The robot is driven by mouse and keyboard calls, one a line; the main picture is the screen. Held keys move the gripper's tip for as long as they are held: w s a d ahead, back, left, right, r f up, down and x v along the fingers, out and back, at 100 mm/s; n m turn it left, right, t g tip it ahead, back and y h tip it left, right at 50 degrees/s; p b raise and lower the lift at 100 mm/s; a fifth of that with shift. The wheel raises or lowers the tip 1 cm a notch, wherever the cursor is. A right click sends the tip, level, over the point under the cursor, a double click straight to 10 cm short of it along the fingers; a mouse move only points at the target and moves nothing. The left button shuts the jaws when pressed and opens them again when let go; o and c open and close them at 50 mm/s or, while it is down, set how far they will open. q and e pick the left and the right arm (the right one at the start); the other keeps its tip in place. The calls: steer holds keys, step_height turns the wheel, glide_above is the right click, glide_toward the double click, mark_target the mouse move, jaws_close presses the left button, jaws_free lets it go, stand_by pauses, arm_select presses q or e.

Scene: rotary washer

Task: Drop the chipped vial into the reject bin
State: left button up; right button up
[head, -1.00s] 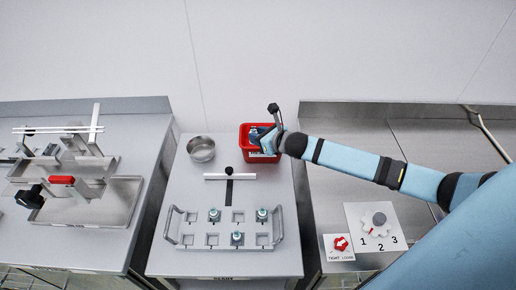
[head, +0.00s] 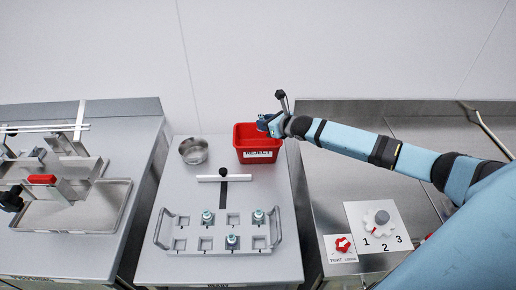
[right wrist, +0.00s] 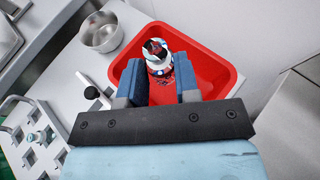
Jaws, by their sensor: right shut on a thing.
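The chipped vial (right wrist: 157,56) shows in the right wrist view with a white and teal collar and a dark, red-flecked top. My right gripper (right wrist: 162,80) is shut on it, with one blue finger on each side. The red reject bin (head: 258,155) stands at the back of the middle bench, with a white label on its front. In the head view my right gripper (head: 270,124) is at the bin's back right rim. In the wrist view the vial overlaps the bin's opening; its height above it is hard to tell. My left gripper is not in view.
A metal bowl (head: 193,151) stands left of the bin. In front are a black-knobbed T-bar (head: 224,178) and a rack (head: 190,247) with several vials. A dial plate (head: 377,225) and red knob (head: 342,245) are at right. Metal apparatus (head: 60,175) stands at left.

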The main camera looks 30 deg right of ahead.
steer(key=shift+f, duration=0.1)
steer(key=o, duration=1)
steer(key=shift+c, duration=0.2)
steer(key=shift+s, duration=0.1)
steer(key=b+v, duration=0.1)
steer(key=v, duration=1.2)
steer(key=shift+s+r+b, duration=0.2)
steer(key=shift+s+b, duration=0.1)
steer(key=shift+b, duration=0.05)
